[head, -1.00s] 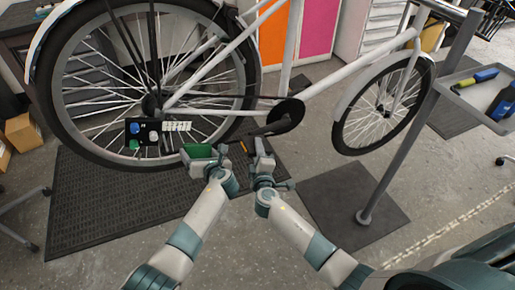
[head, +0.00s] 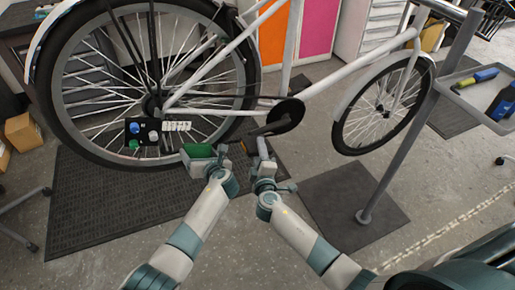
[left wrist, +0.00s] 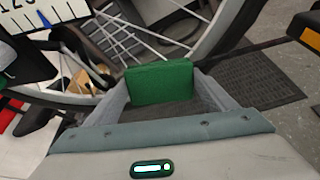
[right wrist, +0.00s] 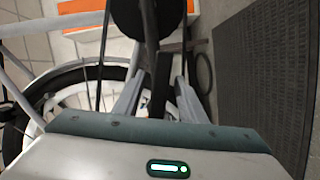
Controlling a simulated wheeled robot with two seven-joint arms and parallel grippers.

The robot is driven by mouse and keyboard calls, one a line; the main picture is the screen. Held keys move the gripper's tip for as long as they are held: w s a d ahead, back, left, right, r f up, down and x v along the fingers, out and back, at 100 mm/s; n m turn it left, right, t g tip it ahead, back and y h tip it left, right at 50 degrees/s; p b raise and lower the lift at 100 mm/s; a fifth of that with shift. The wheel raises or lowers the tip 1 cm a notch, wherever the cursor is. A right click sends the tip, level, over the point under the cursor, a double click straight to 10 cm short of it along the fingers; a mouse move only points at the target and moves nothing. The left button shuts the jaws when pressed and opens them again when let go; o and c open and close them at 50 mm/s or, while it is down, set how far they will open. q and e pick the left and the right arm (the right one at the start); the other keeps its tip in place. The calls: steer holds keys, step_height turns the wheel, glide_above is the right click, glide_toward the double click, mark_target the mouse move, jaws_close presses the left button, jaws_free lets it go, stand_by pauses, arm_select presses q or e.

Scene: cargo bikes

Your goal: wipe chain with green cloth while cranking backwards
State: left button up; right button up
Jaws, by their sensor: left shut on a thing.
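The green cloth (head: 199,151) is a thick pad in my left gripper (head: 206,160), below the rear wheel's right side. In the left wrist view the cloth (left wrist: 160,82) sits between the two fingers, apart from the bike. The chain (head: 230,110) runs from the rear hub to the dark chainring (head: 288,113). The crank arm (head: 268,129) points left and slightly down from the chainring. My right gripper (head: 263,150) is just below the crank arm. In the right wrist view its fingers are apart, with the dark crank arm (right wrist: 161,80) between or beyond them; contact is unclear.
The white bike's rear wheel (head: 75,140) stands over a dark mat (head: 90,215). A small panel with coloured knobs (head: 142,132) is before the spokes. A grey stand post (head: 400,140) with a tray (head: 470,75) is at right. Boxes (head: 22,132) lie at left.

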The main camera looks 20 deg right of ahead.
steer(key=s, duration=0.7)
steer(key=shift+s, duration=0.35)
steer(key=shift+d, duration=0.1)
arm_select(q)
steer(key=s, duration=0.7)
stand_by(0.5)
arm_select(e)
steer(key=o, duration=0.5)
steer(key=shift+o, duration=0.2)
steer(key=shift+s, duration=0.1)
arm_select(q)
steer(key=shift+f+b, duration=0.85)
arm_select(e)
steer(key=v, duration=1.1)
steer(key=shift+s, duration=0.35)
